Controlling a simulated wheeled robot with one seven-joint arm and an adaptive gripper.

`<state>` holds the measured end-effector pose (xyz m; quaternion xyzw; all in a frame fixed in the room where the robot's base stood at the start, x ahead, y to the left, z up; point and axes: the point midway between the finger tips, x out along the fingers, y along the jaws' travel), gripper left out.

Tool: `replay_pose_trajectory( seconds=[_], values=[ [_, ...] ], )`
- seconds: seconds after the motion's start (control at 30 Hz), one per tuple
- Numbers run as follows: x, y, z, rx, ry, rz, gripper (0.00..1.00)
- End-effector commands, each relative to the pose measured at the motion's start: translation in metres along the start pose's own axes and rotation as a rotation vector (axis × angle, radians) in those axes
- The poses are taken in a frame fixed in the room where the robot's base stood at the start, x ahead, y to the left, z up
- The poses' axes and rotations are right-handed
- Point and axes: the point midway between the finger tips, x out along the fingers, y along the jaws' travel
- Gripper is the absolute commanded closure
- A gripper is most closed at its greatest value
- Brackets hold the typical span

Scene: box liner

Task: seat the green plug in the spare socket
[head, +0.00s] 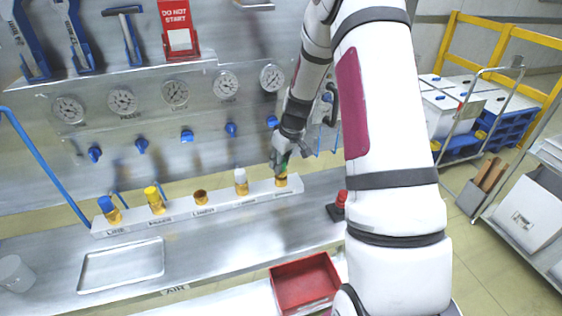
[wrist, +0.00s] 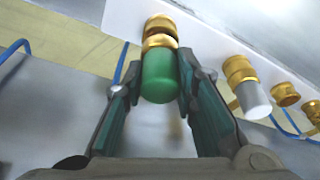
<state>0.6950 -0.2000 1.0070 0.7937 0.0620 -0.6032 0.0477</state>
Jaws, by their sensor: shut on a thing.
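The green plug (wrist: 159,78) is between the two fingers of my gripper (wrist: 160,85), which is shut on it. In the head view my gripper (head: 281,163) is at the right end of the white rail (head: 222,204). The plug's brass end is in line with the rightmost brass socket (head: 281,181); I cannot tell how far in it sits. An empty brass socket (head: 201,197) is in the middle of the rail and also shows in the wrist view (wrist: 286,95). The fingers and arm partly hide the green plug in the head view.
A white plug (head: 240,175), a yellow plug (head: 152,194) and a blue plug (head: 106,204) stand in other sockets. A red bin (head: 304,283), a metal tray (head: 122,265) and a red-topped item (head: 341,199) are on the bench. Gauges and blue valves line the panel behind.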

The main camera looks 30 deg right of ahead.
Motion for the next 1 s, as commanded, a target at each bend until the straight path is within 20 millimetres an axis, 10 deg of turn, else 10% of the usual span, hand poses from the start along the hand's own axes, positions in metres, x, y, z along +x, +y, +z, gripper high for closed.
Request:
replay_pose_trajectory(
  seconds=[0.93,0.97,1.0],
  values=[
    [0.012,0.000,0.003,0.000,0.000,0.000,1.00],
    [0.012,0.000,0.003,0.000,0.000,0.000,0.67],
    [0.012,0.000,0.003,0.000,0.000,0.000,0.58]
  ],
)
